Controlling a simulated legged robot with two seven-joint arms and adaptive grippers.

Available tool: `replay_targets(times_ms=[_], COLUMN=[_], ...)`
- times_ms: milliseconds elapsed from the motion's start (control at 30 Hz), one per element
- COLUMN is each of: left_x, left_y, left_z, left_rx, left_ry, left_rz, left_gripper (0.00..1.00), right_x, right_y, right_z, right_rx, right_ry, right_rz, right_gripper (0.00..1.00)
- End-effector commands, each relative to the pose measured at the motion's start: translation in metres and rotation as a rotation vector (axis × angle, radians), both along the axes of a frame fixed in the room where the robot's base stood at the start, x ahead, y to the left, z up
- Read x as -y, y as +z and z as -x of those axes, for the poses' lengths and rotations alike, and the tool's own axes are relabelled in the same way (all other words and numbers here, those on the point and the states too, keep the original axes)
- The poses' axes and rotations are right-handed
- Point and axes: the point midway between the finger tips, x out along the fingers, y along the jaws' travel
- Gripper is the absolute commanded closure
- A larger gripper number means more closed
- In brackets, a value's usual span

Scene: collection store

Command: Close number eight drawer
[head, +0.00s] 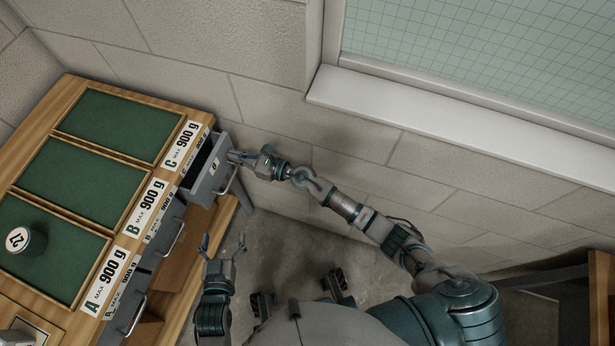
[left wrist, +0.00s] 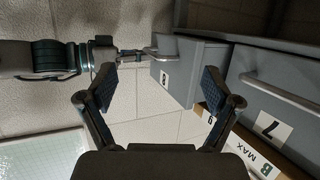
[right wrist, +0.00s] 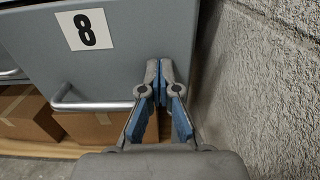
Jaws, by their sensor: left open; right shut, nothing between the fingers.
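The number eight drawer (head: 201,180) is the grey drawer under the C label, and it stands pulled out from the cabinet in the head view. Its front with the 8 label (right wrist: 90,40) and bar handle (right wrist: 95,105) fills much of the right wrist view; it also shows in the left wrist view (left wrist: 181,62). My right gripper (head: 234,157) is shut and empty, its fingertips at the drawer front by the right end of the handle. I cannot tell whether they touch. My left gripper (head: 222,246) is open and empty, lower and apart from the drawers.
The number seven drawer (left wrist: 250,100) is beside drawer eight. A rough wall (right wrist: 260,80) stands close to my right gripper. Cardboard boxes (right wrist: 28,112) lie below.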

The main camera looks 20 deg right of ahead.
Motion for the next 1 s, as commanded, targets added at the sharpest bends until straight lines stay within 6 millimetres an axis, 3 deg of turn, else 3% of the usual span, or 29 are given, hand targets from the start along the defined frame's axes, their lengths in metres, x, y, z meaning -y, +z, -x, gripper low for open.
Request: replay_targets(times_ms=[100, 333, 1000], left_x=[0.000, -0.002, 0.003], left_y=[0.006, 0.025, 0.032], left_z=[-0.006, -0.011, -0.014], left_rx=[0.075, 0.202, 0.245], left_ry=[-0.002, -0.004, -0.003], left_rz=[0.027, 0.069, 0.077], left_gripper=[0.10, 0.10, 0.10], right_x=[-0.026, -0.058, -0.065], right_y=[-0.004, -0.004, 0.000], right_z=[-0.017, -0.036, -0.044], right_rx=[-0.002, 0.002, 0.006], right_ry=[0.000, -0.001, -0.002], right_rz=[0.003, 0.011, 0.008], right_gripper=[1.00, 1.00, 1.00])
